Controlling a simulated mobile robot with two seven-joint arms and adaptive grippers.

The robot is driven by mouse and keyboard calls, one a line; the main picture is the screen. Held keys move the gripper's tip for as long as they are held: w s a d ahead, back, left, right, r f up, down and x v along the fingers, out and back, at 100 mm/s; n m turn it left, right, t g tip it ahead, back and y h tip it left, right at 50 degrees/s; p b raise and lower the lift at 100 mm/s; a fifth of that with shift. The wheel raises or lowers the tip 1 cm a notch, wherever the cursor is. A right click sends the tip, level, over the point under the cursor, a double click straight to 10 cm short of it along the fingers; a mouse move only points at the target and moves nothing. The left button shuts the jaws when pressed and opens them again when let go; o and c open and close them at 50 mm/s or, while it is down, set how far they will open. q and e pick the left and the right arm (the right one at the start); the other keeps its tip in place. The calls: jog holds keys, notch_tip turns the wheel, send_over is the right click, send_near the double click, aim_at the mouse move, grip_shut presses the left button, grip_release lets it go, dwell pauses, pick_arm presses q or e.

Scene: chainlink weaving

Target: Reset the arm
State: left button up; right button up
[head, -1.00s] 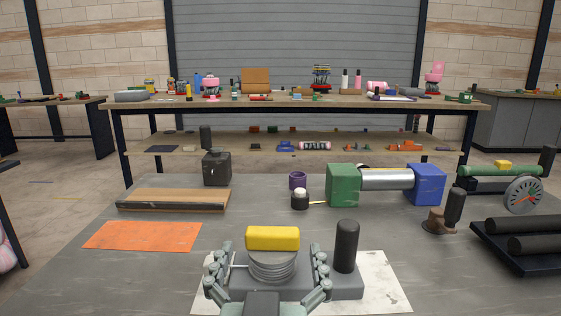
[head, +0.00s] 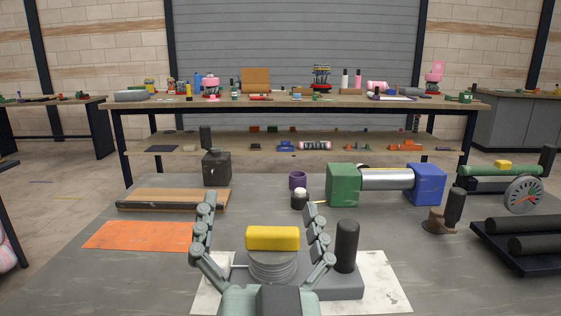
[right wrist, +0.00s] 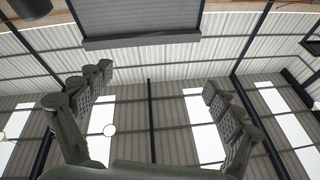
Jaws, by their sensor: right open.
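My right gripper (head: 258,215) is open and empty in the head view, its two fingers raised and spread. In the picture the fingers stand on either side of a yellow block (head: 272,238) on a grey ribbed spool (head: 272,266). The spool sits on a grey base with a black upright handle (head: 346,246). I cannot tell how far the gripper is from the spool. In the right wrist view the open fingers (right wrist: 160,90) point toward the ceiling and far wall, with nothing between them. My left gripper is not in view.
A white sheet (head: 386,284) lies under the base. An orange mat (head: 140,236) and a wooden board (head: 172,200) lie left. A green and blue roller device (head: 388,181) stands behind right. A black tray with dark rods (head: 525,240) is at the right edge.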

jog(key=w+d+r+m+t+h, duration=0.3)
jog(key=w+d+r+m+h, duration=0.4)
jog(key=d+r, duration=0.5)
jog(key=d+f+m+g+h, duration=0.2)
jog(key=d+m+g+h, duration=0.3)
jog(key=d, duration=1.2)
jog(key=d+f+m+g+h, duration=0.2)
jog(key=d+m+g+h, duration=0.3)
jog(key=d+g+h, duration=0.4)
jog(key=shift+d+g+h, duration=0.3)
jog(key=shift+d+h, duration=1)
jog(key=shift+d, duration=2.6)
jog(key=shift+w+f, duration=0.15)
